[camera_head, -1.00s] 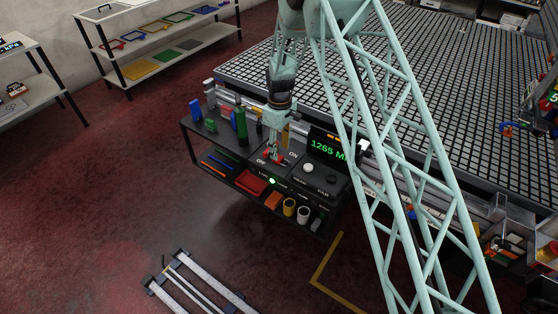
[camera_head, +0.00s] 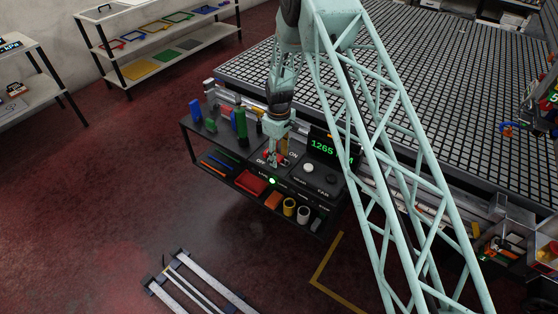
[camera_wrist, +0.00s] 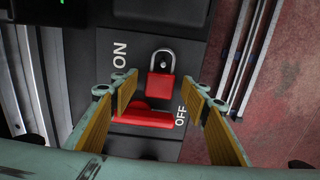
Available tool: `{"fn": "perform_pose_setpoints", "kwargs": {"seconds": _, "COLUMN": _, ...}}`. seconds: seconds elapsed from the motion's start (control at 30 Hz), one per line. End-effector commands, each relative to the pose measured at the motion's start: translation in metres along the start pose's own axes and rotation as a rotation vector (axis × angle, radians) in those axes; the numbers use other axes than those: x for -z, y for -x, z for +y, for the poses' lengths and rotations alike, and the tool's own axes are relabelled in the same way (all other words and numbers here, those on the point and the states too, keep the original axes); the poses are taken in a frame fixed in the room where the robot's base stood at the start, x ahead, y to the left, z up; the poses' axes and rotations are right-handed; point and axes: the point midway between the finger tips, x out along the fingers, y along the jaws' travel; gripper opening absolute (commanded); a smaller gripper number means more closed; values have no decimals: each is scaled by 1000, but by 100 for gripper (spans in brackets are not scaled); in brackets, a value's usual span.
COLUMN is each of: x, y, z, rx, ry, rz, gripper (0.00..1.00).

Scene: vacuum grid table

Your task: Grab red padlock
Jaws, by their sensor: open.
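The red padlock (camera_wrist: 161,86) with a silver shackle shows in the wrist view on a dark panel, between the ON and OFF labels. A red switch handle (camera_wrist: 146,116) lies just below it in that view. My gripper (camera_wrist: 160,94) is open, with its yellow-lined fingers on either side of the handle and the padlock ahead between them; I see no contact with the padlock. In the head view my gripper (camera_head: 275,160) is low over the panel, and the padlock there is too small and covered to make out clearly.
The control table (camera_head: 230,152) carries blue and green blocks at its left and a green-lit display (camera_head: 323,147) at its right. Its lower shelf holds a red tray (camera_head: 252,185) and cups. The grid table (camera_head: 300,62) stands behind.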

Motion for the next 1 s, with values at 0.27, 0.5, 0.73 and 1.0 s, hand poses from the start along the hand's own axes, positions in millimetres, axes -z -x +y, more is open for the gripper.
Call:
{"fn": "perform_pose_setpoints", "kwargs": {"seconds": 0.27, "x": 0, "y": 0, "z": 0, "rx": 0, "ry": 0, "rz": 0, "gripper": 34}}
{"fn": "perform_pose_setpoints", "kwargs": {"seconds": 0.5, "x": 0, "y": 0, "z": 0, "rx": 0, "ry": 0, "rz": 0, "gripper": 14}}
{"fn": "perform_pose_setpoints", "kwargs": {"seconds": 0.73, "x": 0, "y": 0, "z": 0, "rx": 0, "ry": 0, "rz": 0, "gripper": 14}}
{"fn": "perform_pose_setpoints", "kwargs": {"seconds": 1.0, "x": 0, "y": 7, "z": 0, "rx": 0, "ry": 0, "rz": 0, "gripper": 14}}
